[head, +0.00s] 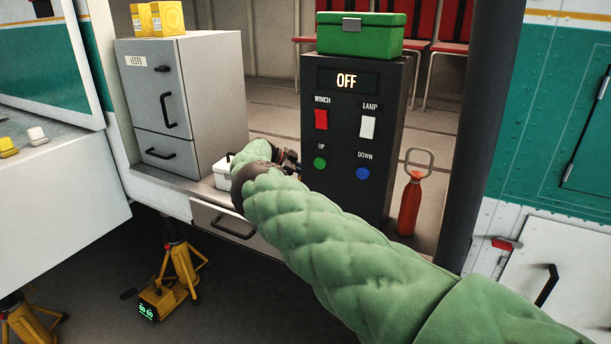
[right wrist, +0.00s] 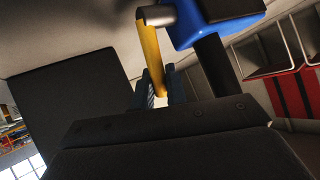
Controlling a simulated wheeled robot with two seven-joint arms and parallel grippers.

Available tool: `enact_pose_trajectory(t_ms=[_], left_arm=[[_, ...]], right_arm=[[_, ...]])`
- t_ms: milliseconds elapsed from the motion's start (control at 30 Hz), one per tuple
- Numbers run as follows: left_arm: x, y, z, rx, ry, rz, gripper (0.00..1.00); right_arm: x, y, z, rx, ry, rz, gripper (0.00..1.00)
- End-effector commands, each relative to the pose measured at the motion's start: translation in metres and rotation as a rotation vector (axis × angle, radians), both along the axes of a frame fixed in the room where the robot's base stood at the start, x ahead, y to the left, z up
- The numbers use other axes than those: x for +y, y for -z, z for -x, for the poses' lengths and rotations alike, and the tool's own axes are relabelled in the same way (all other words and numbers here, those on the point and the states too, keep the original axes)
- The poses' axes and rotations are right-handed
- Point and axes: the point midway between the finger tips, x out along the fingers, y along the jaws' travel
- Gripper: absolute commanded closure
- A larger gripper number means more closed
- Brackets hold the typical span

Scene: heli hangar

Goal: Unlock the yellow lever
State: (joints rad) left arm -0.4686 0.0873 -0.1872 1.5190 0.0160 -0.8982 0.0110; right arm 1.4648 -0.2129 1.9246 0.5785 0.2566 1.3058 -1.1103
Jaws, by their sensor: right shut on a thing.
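The yellow lever (right wrist: 152,52) hangs down from a grey pivot on a blue housing (right wrist: 215,18) in the right wrist view. My right gripper (right wrist: 160,92) is shut on the lever's lower end, with one fingertip on each side. In the head view my right arm, in a green quilted sleeve, reaches up and left, and its gripper (head: 290,159) is beside the left side of the dark control box (head: 345,205). The lever and blue housing are hidden there behind the arm and box. My left gripper is not in view.
The control box shows "OFF" and carries a green case (head: 360,38). A red bottle (head: 409,205) stands at its right. A grey cabinet (head: 200,85) and a small white box (head: 222,175) are at left. A yellow jack (head: 175,285) stands below the floor edge.

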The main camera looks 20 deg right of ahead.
Motion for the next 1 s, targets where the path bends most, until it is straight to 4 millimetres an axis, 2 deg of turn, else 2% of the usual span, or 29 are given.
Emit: enact_pose_trajectory(t_ms=[500,533,600,633,1000], left_arm=[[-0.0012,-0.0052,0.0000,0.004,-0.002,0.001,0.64],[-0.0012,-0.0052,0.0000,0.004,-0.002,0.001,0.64],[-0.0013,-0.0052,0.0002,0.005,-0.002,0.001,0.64],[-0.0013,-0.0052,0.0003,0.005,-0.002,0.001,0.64],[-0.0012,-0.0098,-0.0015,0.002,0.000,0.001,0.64]], right_arm=[[0.0006,0.0002,-0.0005,0.005,-0.001,0.004,1.00],[0.0006,0.0002,-0.0005,0.005,0.000,0.003,0.82],[0.0006,0.0001,-0.0005,0.005,-0.001,0.004,0.68],[0.0006,0.0001,-0.0005,0.005,0.000,0.003,0.65],[-0.0002,-0.0020,0.0002,-0.001,0.000,-0.001,0.65]])
